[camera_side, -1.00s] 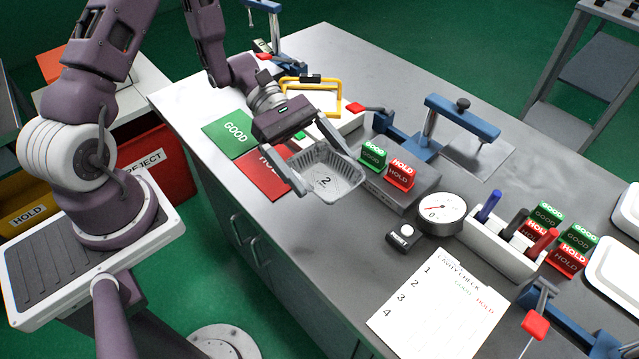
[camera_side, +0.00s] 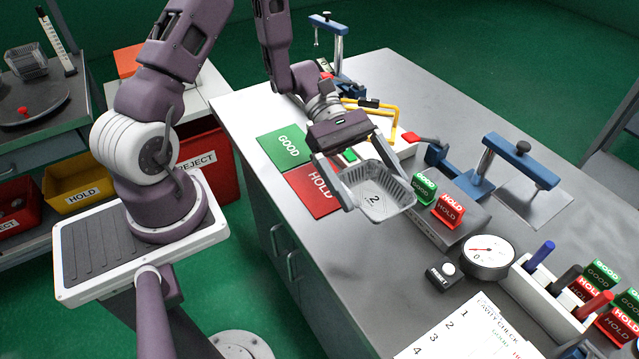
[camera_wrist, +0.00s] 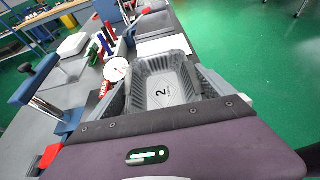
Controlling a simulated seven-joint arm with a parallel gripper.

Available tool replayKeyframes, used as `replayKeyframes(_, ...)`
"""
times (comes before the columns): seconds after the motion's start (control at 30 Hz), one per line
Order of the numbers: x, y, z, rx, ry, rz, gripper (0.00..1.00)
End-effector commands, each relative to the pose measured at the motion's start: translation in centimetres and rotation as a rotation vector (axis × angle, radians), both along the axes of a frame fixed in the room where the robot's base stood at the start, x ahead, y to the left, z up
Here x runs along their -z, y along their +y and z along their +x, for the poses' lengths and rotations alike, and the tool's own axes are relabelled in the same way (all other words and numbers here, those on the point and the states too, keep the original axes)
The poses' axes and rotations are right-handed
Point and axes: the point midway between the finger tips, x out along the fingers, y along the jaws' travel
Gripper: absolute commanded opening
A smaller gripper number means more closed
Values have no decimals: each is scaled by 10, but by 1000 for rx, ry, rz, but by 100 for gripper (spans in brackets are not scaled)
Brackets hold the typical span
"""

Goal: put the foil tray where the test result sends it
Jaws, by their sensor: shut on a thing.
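My gripper (camera_side: 378,180) is shut on a foil tray (camera_side: 377,203), its fingers along two opposite sides. The tray is silver, roughly level, and marked "2" on its floor. It is over the bench, between the red HOLD mat (camera_side: 312,192) and the grey block (camera_side: 445,218). The green GOOD mat (camera_side: 284,146) lies behind the HOLD mat. The tray also shows in the wrist view (camera_wrist: 165,85). A green GOOD tab (camera_side: 424,187) and a raised red HOLD tab (camera_side: 449,210) stand on the block. The round dial (camera_side: 488,257) is beside it; its reading is too small to tell.
A yellow HOLD bin (camera_side: 78,190) and red REJECT bin (camera_side: 212,160) stand left of the bench. Another foil tray (camera_side: 26,62) sits far left. A blue clamp (camera_side: 515,160), yellow-framed fixture (camera_side: 375,105), pen holder (camera_side: 545,300) and check sheet (camera_side: 465,335) occupy the bench.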

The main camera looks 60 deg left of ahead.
Motion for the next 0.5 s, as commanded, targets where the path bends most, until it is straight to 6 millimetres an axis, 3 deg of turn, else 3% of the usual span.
replayKeyframes(0.17, 3, 15, 6, -11, -11, -4, 56)
replayKeyframes(0.33, 13, 76, 13, -25, -32, -10, 56)
replayKeyframes(0.5, 24, 134, 0, -13, -15, -3, 56)
